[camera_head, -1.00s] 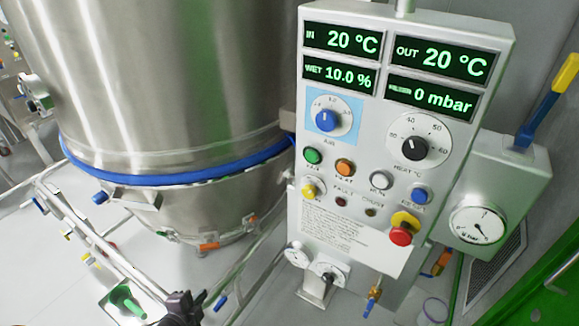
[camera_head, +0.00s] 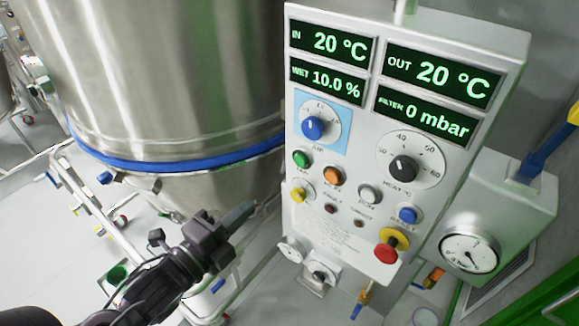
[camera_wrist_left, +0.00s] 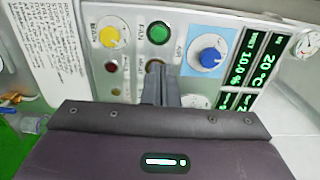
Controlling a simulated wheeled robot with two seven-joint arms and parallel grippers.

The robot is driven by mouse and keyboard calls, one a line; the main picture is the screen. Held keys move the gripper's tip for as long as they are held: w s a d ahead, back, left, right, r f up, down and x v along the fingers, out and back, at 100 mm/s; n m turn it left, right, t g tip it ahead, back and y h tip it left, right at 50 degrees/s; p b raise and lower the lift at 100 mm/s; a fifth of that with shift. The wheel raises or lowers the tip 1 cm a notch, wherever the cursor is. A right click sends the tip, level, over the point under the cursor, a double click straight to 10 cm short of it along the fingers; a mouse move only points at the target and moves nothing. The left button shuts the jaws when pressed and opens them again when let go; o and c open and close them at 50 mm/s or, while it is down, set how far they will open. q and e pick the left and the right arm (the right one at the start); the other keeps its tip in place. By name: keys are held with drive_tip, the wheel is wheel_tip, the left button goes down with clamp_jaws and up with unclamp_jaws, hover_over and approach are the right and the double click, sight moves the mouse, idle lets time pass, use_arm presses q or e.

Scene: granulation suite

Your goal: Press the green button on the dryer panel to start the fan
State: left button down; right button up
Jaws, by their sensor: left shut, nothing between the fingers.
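The dryer panel (camera_head: 345,238) is a light grey box with displays, knobs and buttons. Its green button (camera_head: 302,158) is at the left, below the blue air knob (camera_head: 313,127). My left gripper (camera_head: 245,212) is shut and empty, left of and below the green button, apart from the panel in the head view. In the left wrist view the green button (camera_wrist_left: 158,33) is just beyond the shut fingertips (camera_wrist_left: 160,70). The fingers partly cover the orange heat button (camera_wrist_left: 155,65) there. My right gripper is not in view.
A yellow knob (camera_head: 298,195) and a red emergency stop (camera_head: 386,253) sit lower on the panel. A steel vessel with a blue band (camera_head: 180,165) stands behind my left arm. A gauge box (camera_head: 470,252) is at the right.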

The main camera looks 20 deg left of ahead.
use_arm(q)
drive_tip(key=b, duration=0.9)
approach(299, 161)
drive_tip(key=w, duration=0.3)
drive_tip(key=shift+w+d+r+p, duration=0.2)
drive_tip(key=shift+w+d+p, duration=0.7)
drive_tip(key=shift+w, duration=0.25)
drive_tip(key=shift+w+d+f, duration=0.15)
drive_tip(key=shift+w+d, duration=0.15)
drive_tip(key=shift+w, duration=0.3)
